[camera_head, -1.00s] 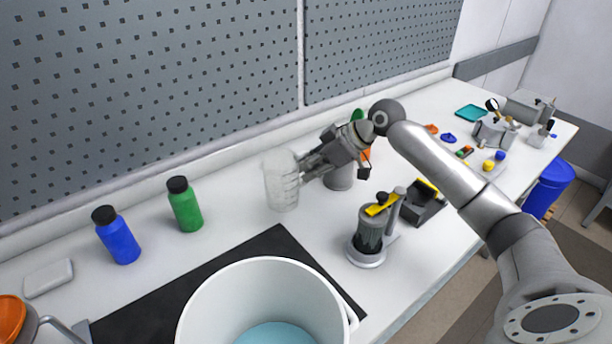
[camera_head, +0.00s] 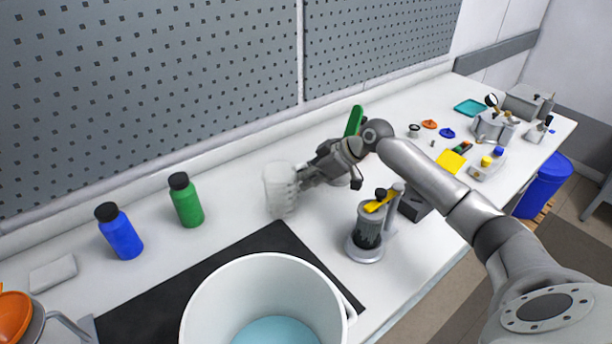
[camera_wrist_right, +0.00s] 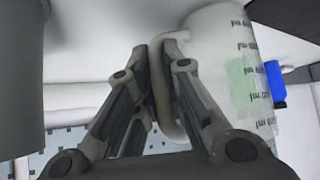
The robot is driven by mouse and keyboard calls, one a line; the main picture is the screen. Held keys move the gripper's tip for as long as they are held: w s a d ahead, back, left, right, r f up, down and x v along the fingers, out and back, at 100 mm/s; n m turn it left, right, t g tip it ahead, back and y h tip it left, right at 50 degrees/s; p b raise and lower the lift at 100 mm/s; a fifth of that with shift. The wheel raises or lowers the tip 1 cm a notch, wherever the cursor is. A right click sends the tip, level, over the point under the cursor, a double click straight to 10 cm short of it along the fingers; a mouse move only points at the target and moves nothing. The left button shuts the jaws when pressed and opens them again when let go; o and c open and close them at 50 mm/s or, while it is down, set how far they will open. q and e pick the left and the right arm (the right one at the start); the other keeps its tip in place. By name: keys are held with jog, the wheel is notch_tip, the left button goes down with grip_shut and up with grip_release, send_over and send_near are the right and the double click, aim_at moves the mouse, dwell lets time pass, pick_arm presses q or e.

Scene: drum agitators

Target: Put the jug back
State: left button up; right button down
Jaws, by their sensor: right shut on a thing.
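The clear jug (camera_head: 279,190) is upright at the back of the bench, near the wall. My right gripper (camera_head: 300,179) comes to it from the right and is shut on its handle. In the right wrist view the jug (camera_wrist_right: 225,65) fills the right side, with volume marks on its wall, and the fingers (camera_wrist_right: 152,85) close on the handle. The jug's base is at or close to the bench top; I cannot tell whether it touches. My left gripper is not in view.
A green bottle (camera_head: 186,201) and a blue bottle (camera_head: 119,232) stand left of the jug. A large white bucket (camera_head: 200,310) with blue liquid is in front, on a black mat (camera_head: 150,305). A grey device with a yellow lever (camera_head: 379,204) stands to the right.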

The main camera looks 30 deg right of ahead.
jog(key=shift+f, duration=0.2)
jog(key=c, duration=1.5)
grip_release()
jog(key=shift+r, duration=0.1)
jog(key=shift+r, duration=0.35)
jog(key=shift+b+v, duration=1)
jog(key=shift+v, duration=5)
